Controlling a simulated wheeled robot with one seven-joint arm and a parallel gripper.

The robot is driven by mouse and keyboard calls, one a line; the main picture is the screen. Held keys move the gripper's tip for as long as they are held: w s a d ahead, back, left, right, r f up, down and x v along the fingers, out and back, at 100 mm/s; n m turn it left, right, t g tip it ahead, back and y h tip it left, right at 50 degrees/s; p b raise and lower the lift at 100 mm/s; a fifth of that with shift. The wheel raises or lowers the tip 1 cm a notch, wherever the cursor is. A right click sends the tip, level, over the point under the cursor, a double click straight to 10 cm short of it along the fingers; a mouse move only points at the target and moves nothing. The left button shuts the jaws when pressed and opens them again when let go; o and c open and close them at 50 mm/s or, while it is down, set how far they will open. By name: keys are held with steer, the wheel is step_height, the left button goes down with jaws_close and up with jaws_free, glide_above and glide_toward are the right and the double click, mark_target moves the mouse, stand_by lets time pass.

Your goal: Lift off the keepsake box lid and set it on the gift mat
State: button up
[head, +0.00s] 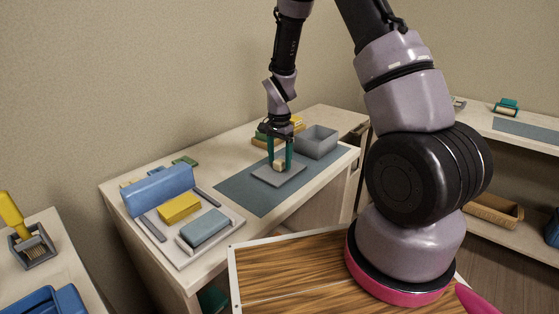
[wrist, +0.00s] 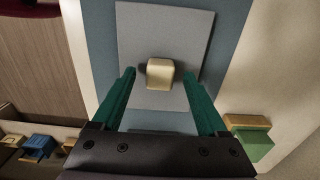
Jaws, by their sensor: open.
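The keepsake box lid (head: 266,178) is a flat grey square with a cream knob (head: 279,166). It lies flat on the blue-grey gift mat (head: 238,191). The open grey keepsake box (head: 317,141) stands behind and to the right of the lid, apart from it. My gripper (head: 280,164) has green fingers and is open above the lid. In the wrist view the lid (wrist: 185,35) lies on the mat (wrist: 97,40), and the knob (wrist: 160,74) shows between the fingertips with a gap on each side.
A tray (head: 193,258) with a yellow block (head: 179,208) and a blue-grey block (head: 205,230) is at the table's front left, beside a blue box (head: 158,190). Yellow and green items (head: 262,138) stand close behind my gripper. The mat's left part is clear.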

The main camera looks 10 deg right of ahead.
steer(key=shift+r, duration=3.7)
steer(key=shift+r, duration=0.1)
